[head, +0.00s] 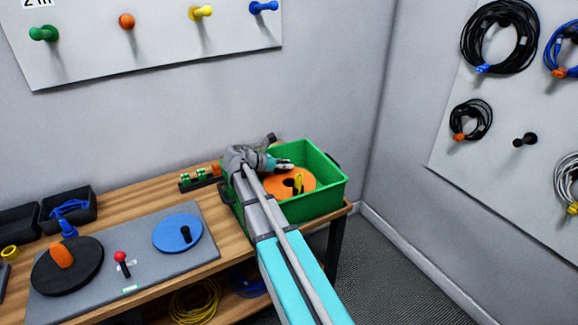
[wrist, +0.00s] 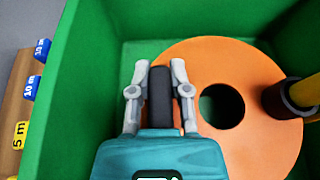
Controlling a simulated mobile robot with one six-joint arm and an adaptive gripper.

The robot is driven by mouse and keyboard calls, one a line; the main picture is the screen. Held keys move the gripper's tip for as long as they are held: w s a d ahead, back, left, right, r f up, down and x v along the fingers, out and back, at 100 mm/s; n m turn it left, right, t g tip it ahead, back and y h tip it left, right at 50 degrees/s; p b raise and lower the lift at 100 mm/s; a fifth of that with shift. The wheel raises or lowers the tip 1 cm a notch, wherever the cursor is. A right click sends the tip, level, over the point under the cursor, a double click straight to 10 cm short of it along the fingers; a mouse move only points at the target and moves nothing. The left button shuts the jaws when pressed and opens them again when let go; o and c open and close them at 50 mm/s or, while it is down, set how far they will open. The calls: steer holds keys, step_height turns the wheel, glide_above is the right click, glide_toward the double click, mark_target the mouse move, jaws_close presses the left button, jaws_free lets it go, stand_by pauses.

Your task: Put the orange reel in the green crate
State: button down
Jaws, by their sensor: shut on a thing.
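The orange reel (head: 281,187) is a flat disc with a round hole, lying inside the green crate (head: 332,190) at the table's right end. In the wrist view the reel (wrist: 240,140) fills much of the space between the green crate walls (wrist: 90,50). My gripper (wrist: 157,75) is over the reel's left part, its fingers shut on a dark upright peg (wrist: 160,98) that appears to belong to the reel. A yellow and black piece (wrist: 295,97) stands at the reel's right. Whether the reel touches the crate floor is hard to tell.
A grey board (head: 150,267) on the wooden table holds a black disc (head: 85,275), a blue disc (head: 170,235) and a red-topped lever (head: 121,258). Dark bins (head: 68,207) stand at the left. Labelled blocks (wrist: 33,88) lie just outside the crate's left wall.

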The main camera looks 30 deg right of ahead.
steer(key=shift+f, duration=0.1)
steer(key=c, duration=0.6)
jaws_free()
steer(key=shift+r, duration=0.2)
steer(key=shift+a+r+p, duration=0.3)
steer(key=shift+a+p, duration=0.05)
steer(key=shift+a, duration=0.3)
steer(key=shift+p+v, duration=1.95)
steer(key=shift+v, duration=3.3)
steer(key=shift+f, duration=0.15)
